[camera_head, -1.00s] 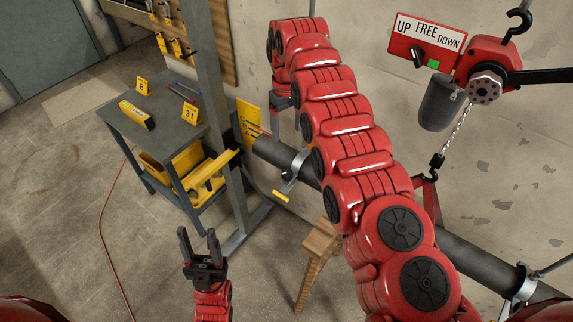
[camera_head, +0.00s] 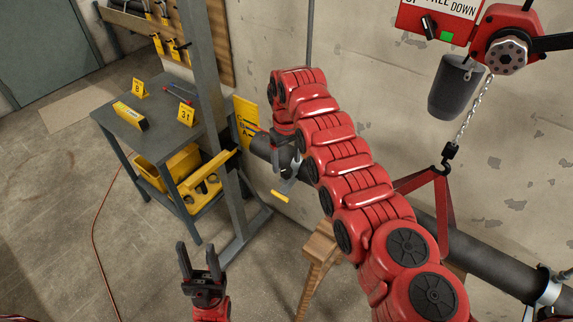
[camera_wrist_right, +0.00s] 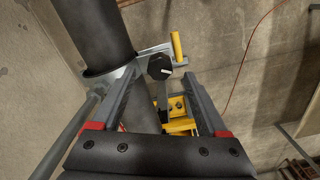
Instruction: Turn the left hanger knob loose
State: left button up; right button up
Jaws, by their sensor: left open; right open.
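The left hanger (camera_head: 291,178) grips the dark pipe (camera_head: 262,148), with a yellow handle (camera_head: 280,196) below it. In the right wrist view its knob (camera_wrist_right: 160,66) is round and black with a white mark, beside the pipe (camera_wrist_right: 95,35). My right gripper (camera_head: 286,143) is at the hanger, partly hidden by its own arm. In the wrist view the right gripper (camera_wrist_right: 161,74) is open, its fingers on either side of the knob; I cannot tell whether they touch it. My left gripper (camera_head: 199,262) is open and empty, low and away from the pipe.
A red hoist (camera_head: 507,50) with a chain and red sling (camera_head: 445,205) bears on the pipe at right. Another hanger (camera_head: 548,288) is at the lower right. A grey post (camera_head: 207,90) and a cart (camera_head: 155,140) stand left. A wooden stand (camera_head: 318,255) is below the pipe.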

aim_at(286, 174)
notch_tip(286, 174, down, 2)
jog(key=shift+f, duration=0.4)
